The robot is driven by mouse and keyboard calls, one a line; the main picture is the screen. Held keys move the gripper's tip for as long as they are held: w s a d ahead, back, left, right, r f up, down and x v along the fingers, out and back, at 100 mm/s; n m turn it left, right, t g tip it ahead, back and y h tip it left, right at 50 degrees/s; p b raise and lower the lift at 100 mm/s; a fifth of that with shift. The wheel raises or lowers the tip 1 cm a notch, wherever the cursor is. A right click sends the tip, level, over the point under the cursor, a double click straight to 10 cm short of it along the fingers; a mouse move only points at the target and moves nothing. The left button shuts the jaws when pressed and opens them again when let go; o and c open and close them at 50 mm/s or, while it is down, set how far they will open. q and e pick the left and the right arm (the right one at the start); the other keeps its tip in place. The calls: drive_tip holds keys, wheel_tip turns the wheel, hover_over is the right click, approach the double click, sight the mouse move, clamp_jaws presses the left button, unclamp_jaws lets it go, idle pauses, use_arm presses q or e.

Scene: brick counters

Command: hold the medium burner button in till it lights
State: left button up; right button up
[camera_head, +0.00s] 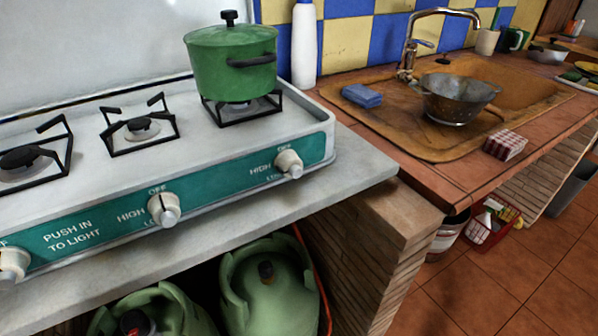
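A white gas stove with a teal front panel (100,222) fills the left side. The panel reads "PUSH IN TO LIGHT". A middle knob (164,209) has OFF above it and HIGH to its left. A right knob (289,164) has the same markings. A left knob (12,263) is cut by the left edge. Three burners show: a left burner (20,160), a smaller middle burner (142,129) and one under a lidded green pot (232,65). No flame is visible on the left or middle burner. Neither of my grippers is in view.
Green gas cylinders (268,285) stand below the stove's slab. The tiled floor (480,285) is open at lower right.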

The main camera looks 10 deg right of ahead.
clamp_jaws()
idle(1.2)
